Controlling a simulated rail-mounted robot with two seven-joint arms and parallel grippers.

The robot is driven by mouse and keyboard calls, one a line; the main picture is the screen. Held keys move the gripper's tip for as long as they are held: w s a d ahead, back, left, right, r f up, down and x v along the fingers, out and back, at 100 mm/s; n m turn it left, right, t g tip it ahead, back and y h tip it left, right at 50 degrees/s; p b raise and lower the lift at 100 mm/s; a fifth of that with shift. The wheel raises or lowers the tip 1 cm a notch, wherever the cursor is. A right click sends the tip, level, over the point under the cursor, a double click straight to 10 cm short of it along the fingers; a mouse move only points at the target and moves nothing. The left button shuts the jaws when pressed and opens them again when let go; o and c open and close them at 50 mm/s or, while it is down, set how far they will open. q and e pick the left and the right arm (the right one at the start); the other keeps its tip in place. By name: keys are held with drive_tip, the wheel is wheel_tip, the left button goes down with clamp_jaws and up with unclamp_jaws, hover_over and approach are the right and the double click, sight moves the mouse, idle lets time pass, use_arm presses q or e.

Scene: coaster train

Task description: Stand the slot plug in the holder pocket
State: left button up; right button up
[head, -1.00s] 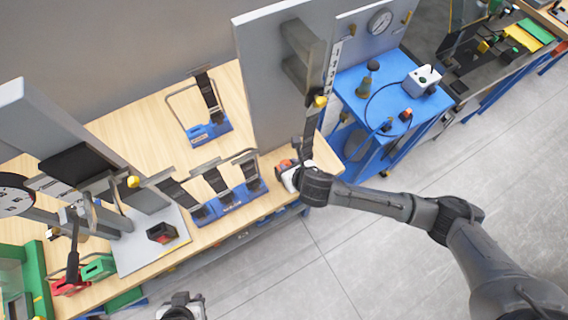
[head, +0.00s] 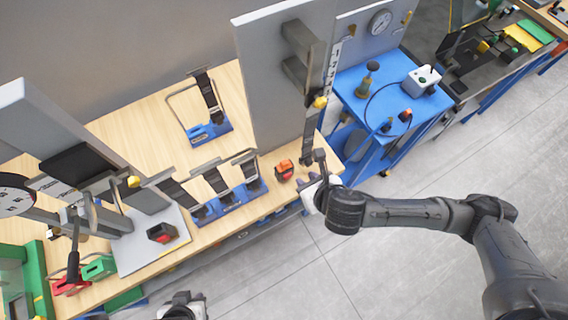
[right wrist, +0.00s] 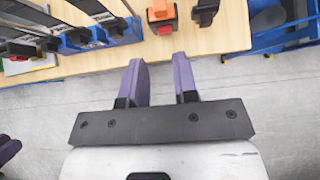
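An orange-and-black block (head: 284,170), which may be the slot plug, sits on the wooden bench near its front right corner. It also shows in the right wrist view (right wrist: 160,16), beyond the fingertips. A red-and-black block with a dark recess (head: 161,233) sits on the grey plate at left; I cannot tell if it is the holder pocket. My right gripper (head: 311,190) is just off the bench's front edge, apart from the orange block. Its purple fingers (right wrist: 162,68) are open and empty. My left gripper (head: 184,302) is at the bottom edge, partly cut off.
A black lever end (right wrist: 205,12) hangs close to the right of the orange block. A row of blue strap holders (head: 230,200) stands left of it. A grey upright panel (head: 275,90) rises behind. A blue cart (head: 395,100) stands right. Floor in front is clear.

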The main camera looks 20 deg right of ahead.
drive_tip(key=shift+s+r, duration=0.3)
drive_tip(key=shift+s, duration=0.05)
drive_tip(key=shift+o, duration=0.8)
drive_tip(key=shift+s+d+r, duration=0.1)
drive_tip(key=shift+s+r, duration=0.05)
drive_tip(key=shift+s, duration=0.05)
drive_tip(key=o, duration=0.4)
drive_tip(key=shift+s+r, duration=0.1)
drive_tip(key=shift+r, duration=0.05)
